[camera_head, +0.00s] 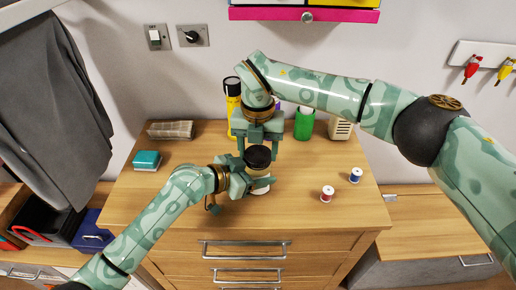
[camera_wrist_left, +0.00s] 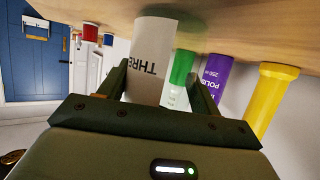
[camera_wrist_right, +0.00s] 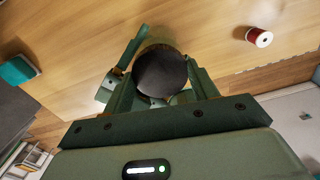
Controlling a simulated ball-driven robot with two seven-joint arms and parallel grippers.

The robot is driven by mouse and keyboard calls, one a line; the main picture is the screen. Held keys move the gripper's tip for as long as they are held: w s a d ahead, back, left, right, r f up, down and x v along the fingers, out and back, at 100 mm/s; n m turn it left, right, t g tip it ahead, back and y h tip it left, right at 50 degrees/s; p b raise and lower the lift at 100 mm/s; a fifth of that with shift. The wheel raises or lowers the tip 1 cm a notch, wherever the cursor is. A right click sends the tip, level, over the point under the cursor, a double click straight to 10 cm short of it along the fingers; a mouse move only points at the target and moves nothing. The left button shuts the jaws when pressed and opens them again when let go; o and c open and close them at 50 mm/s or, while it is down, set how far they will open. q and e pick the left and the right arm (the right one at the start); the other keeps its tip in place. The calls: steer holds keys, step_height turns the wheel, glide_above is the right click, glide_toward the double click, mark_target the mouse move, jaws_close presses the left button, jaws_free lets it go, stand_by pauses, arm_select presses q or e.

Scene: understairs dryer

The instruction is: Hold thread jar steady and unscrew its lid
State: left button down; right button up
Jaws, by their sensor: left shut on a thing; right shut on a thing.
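The thread jar (camera_head: 261,190) stands upright on the wooden chest top, with its dark lid (camera_head: 257,156) facing up. In the left wrist view, its white body (camera_wrist_left: 154,58) shows lettering starting "THRE". My left gripper (camera_head: 255,184) is shut on the jar body from the left. My right gripper (camera_head: 258,140) comes from above and is shut on the lid, which shows as a black disc between its fingers in the right wrist view (camera_wrist_right: 160,73). Whether the lid has turned or lifted cannot be told.
A red spool (camera_head: 327,194) and a blue spool (camera_head: 355,175) stand to the right. Behind are a yellow torch (camera_head: 233,98), a green container (camera_head: 304,124) and a purple bottle (camera_wrist_left: 214,78). A teal box (camera_head: 147,161) lies left. The front right of the top is clear.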

mark_target(258, 154)
steer(key=shift+r, duration=0.1)
stand_by(0.6)
steer(key=shift+r, duration=1)
steer(key=shift+r, duration=2.05)
arm_select(q)
steer(key=shift+c, duration=1.2)
jaws_free()
steer(key=shift+a, duration=0.1)
